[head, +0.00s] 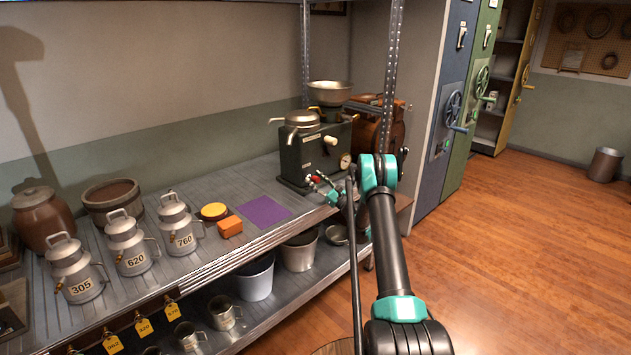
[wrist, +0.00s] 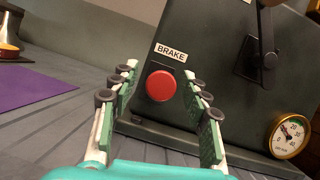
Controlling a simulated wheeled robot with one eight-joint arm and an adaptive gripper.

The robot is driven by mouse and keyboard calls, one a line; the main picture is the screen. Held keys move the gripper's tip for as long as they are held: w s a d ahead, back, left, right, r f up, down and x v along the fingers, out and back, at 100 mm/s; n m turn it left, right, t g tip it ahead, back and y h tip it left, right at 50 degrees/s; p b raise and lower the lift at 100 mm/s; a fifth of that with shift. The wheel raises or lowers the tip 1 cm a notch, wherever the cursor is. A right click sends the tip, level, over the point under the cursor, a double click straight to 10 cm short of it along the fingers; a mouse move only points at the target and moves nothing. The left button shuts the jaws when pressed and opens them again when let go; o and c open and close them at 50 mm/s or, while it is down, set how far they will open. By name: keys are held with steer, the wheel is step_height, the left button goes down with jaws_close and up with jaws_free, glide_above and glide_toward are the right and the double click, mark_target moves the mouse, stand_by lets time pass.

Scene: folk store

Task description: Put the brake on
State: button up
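The brake is a round red knob (wrist: 160,86) on the front of a dark machine (wrist: 225,60), under a white label reading BRAKE (wrist: 170,52). In the head view the red knob (head: 315,178) shows low on the front of the machine (head: 305,155), close to my gripper (head: 322,186). In the wrist view my gripper (wrist: 158,108) is open, with its fingers at the left and right of the knob. I see no clear contact between the fingers and the knob. How far the knob sticks out is hard to tell from straight on.
A dark lever (wrist: 266,45) and a round gauge (wrist: 290,135) are on the machine right of the knob. A purple mat (head: 264,211), an orange block (head: 230,227) and numbered metal cans (head: 180,232) stand on the shelf to the left. A metal post (head: 391,75) rises near my arm.

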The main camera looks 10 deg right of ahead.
steer(key=v, duration=1.2)
steer(key=shift+f, duration=0.1)
